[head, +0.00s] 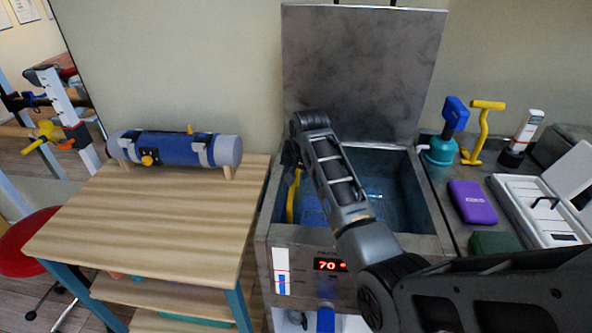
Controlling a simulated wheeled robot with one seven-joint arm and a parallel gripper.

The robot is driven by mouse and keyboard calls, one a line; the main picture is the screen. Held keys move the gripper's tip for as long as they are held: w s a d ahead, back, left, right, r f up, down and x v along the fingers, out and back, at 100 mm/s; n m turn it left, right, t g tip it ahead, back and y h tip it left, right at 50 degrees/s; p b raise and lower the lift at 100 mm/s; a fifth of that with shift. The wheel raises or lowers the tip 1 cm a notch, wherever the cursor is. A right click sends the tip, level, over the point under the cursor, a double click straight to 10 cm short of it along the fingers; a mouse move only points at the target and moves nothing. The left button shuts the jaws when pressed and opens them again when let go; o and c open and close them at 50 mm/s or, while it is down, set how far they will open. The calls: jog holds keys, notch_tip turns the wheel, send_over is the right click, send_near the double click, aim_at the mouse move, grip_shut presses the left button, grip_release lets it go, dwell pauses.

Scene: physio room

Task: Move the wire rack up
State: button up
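A grey metal tank (262,248) with water inside stands in the middle, its lid (365,70) upright against the wall. My arm crosses in front of the tank and bends over its back left part. My gripper is hidden behind the arm, so its fingers and anything between them do not show. A blue item (312,213) and a yellow strip (294,198) show inside the tank at the left. I cannot make out the wire rack; the arm covers much of the tank's opening.
A wooden table (150,215) at left holds a blue and grey cylinder (180,149). The counter at right holds a purple case (472,202), a white open box (540,212), a blue and teal device (448,130) and a yellow tool (482,132). A red stool (25,245) stands far left.

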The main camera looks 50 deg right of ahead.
grip_shut()
dwell(0.4)
dwell(0.4)
